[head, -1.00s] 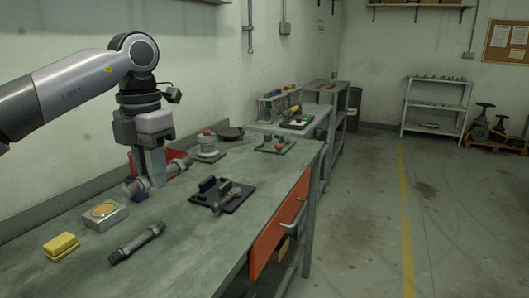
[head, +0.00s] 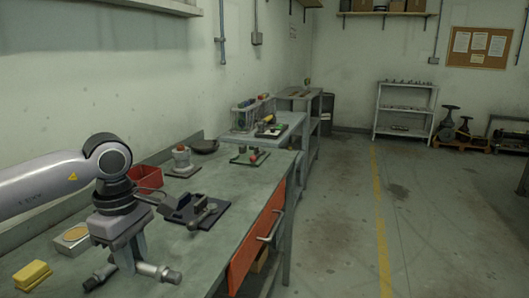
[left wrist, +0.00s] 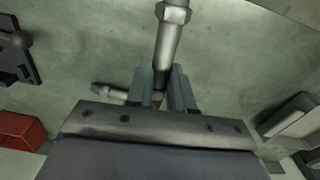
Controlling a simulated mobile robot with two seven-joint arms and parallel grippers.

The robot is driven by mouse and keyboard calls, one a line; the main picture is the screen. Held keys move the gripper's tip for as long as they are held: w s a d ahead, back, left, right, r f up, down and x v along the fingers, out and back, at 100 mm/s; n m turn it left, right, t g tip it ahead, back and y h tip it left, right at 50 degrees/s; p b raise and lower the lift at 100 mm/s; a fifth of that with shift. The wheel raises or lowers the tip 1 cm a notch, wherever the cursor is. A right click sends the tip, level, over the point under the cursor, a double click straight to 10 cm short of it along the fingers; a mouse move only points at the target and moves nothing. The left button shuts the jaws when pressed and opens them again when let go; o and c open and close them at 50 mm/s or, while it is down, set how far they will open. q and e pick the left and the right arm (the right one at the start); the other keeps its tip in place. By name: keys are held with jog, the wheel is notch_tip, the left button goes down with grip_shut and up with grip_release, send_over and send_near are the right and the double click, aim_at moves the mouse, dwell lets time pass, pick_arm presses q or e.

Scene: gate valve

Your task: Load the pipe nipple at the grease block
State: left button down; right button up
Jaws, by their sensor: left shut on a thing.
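My left gripper (head: 130,268) is shut on a grey metal pipe nipple (head: 158,270) at the near left of the bench. In the left wrist view, the nipple (left wrist: 170,45) runs up and away from the fingers (left wrist: 165,85), with a hex collar near its far end. A second pipe piece (head: 98,278) lies behind and below the gripper; part of it also shows in the left wrist view (left wrist: 112,93). The grease block (head: 75,246), pale with a round tan pad on top, stands left of the gripper. My right gripper is out of view.
A yellow block (head: 32,275) lies at the near left. Bare bench top (head: 235,190) lies to the right, above an orange drawer (head: 258,243).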

pick_arm(q)
jog(key=s+f+m, duration=0.1)
jog(key=s+m, duration=0.1)
jog(key=m, duration=0.2)
jog(key=s+d+f+m+p, duration=0.1)
jog(key=f+m, duration=0.1)
jog(key=m, duration=0.2)
jog(key=s+f+m+p, duration=0.1)
jog(key=s+f+m, duration=0.1)
jog(key=m, duration=0.2)
jog(key=shift+s+d+f, duration=0.15)
jog(key=shift+s+d, duration=0.1)
jog(key=shift+s, duration=0.05)
jog(key=m, duration=0.1)
jog(key=s+f+m, duration=0.1)
jog(key=shift+s+d+m, duration=0.15)
jog(key=shift+m, duration=0.15)
jog(key=shift+s, duration=0.1)
